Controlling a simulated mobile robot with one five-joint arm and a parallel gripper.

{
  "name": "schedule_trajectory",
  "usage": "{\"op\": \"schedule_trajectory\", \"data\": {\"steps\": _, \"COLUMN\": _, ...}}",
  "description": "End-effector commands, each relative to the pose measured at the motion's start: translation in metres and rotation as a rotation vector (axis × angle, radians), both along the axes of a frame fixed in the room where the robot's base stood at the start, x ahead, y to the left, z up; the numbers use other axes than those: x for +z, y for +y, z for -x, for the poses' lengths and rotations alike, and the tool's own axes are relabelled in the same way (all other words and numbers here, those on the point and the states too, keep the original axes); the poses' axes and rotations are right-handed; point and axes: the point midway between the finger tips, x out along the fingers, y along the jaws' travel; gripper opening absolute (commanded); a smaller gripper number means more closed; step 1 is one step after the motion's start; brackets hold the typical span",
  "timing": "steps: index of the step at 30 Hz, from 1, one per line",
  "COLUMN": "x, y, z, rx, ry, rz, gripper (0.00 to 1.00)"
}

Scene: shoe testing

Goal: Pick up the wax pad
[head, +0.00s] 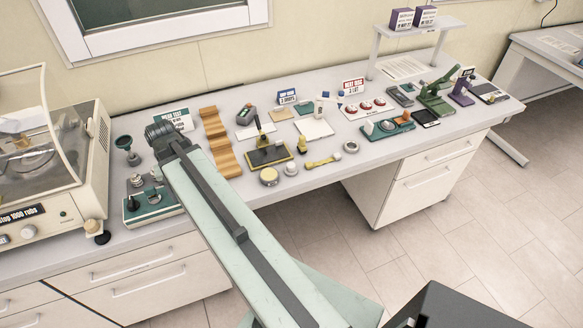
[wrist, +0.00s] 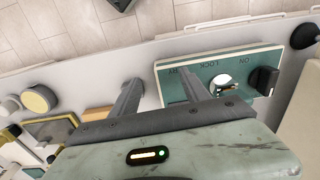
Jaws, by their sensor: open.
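A squat round piece with a yellow rim and a pale top, which looks like the wax pad (head: 269,177), stands near the front edge of the bench in the head view. In the wrist view the likely wax pad (wrist: 40,98) is at the left, apart from my fingers. My gripper (wrist: 160,82) is open, with nothing seen between its two fingers. In the head view my arm's end hides the fingers.
The teal panel with knobs (head: 152,205) stands left of my arm. A wooden wavy block (head: 217,140) is behind. A yellow-framed tray (head: 268,157), a small white cylinder (head: 291,168) and a yellow tool (head: 322,162) are close to the pad. A large machine (head: 50,170) fills the left.

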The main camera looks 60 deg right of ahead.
Motion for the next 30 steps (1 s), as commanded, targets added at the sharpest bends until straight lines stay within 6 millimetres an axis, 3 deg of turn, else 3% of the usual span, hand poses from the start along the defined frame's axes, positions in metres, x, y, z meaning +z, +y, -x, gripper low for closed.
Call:
{"op": "schedule_trajectory", "data": {"steps": 1, "x": 0.004, "y": -0.044, "z": 0.012, "rx": -0.128, "ry": -0.003, "rz": -0.003, "gripper": 0.54}}
{"op": "schedule_trajectory", "data": {"steps": 6, "x": 0.013, "y": -0.185, "z": 0.083, "rx": -0.599, "ry": -0.018, "rz": -0.016, "gripper": 0.54}}
{"op": "schedule_trajectory", "data": {"steps": 9, "x": 0.016, "y": -0.248, "z": 0.133, "rx": -0.835, "ry": -0.027, "rz": -0.023, "gripper": 0.54}}
{"op": "schedule_trajectory", "data": {"steps": 12, "x": 0.018, "y": -0.288, "z": 0.175, "rx": -1.006, "ry": -0.035, "rz": -0.027, "gripper": 0.54}}
{"op": "schedule_trajectory", "data": {"steps": 15, "x": 0.019, "y": -0.309, "z": 0.201, "rx": -1.106, "ry": -0.039, "rz": -0.031, "gripper": 0.54}}
{"op": "schedule_trajectory", "data": {"steps": 18, "x": 0.019, "y": -0.317, "z": 0.212, "rx": -1.145, "ry": -0.041, "rz": -0.031, "gripper": 0.54}}
{"op": "schedule_trajectory", "data": {"steps": 22, "x": 0.016, "y": -0.317, "z": 0.212, "rx": -1.147, "ry": -0.041, "rz": -0.031, "gripper": 0.54}}
{"op": "schedule_trajectory", "data": {"steps": 30, "x": -0.011, "y": -0.317, "z": 0.211, "rx": -1.146, "ry": -0.041, "rz": -0.031, "gripper": 0.54}}
